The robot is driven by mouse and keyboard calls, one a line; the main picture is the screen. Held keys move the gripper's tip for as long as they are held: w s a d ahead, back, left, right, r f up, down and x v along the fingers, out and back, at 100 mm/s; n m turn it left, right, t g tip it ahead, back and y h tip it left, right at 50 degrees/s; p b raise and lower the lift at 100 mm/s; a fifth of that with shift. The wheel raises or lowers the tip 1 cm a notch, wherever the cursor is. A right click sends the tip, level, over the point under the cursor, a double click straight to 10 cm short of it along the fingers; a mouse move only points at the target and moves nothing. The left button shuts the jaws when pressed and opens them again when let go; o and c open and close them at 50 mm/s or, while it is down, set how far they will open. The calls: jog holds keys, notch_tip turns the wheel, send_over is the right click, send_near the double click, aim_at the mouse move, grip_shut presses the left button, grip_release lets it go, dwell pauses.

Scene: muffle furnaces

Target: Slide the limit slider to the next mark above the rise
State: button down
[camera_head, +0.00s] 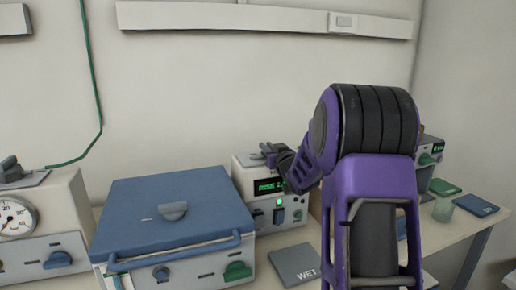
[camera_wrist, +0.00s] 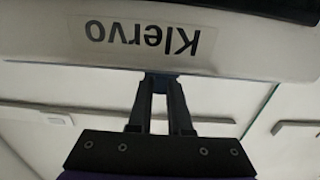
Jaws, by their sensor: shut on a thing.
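The controller box (camera_head: 244,184) stands right of the blue-lidded furnace, its green display (camera_head: 270,186) reading "RISE 2" with the rest cut off by my arm. My gripper (camera_head: 270,153) is at the top of this box, shut on a small dark part there, which I take to be the limit slider. The slider's marks cannot be made out. In the wrist view my gripper's fingers (camera_wrist: 161,78) are close together, with their tips at the edge of a pale casing labelled "Klervo" (camera_wrist: 140,38), seen upside down.
The blue-lidded furnace (camera_head: 165,220) stands close on the left, with a dial unit (camera_head: 45,225) beyond it. A grey "WET" mat (camera_head: 294,264) lies in front of the controller box. Another box (camera_head: 428,153), a beaker (camera_head: 443,208) and a blue mat (camera_head: 477,205) are at the right.

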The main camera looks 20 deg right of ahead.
jog(key=shift+d, duration=0.8)
jog(key=c, duration=0.8)
grip_release()
jog(key=shift+c, duration=0.2)
jog(key=shift+s, duration=0.15)
jog(key=s, duration=1.7)
jog(key=shift+a+r, duration=0.1)
jog(key=shift+a, duration=0.05)
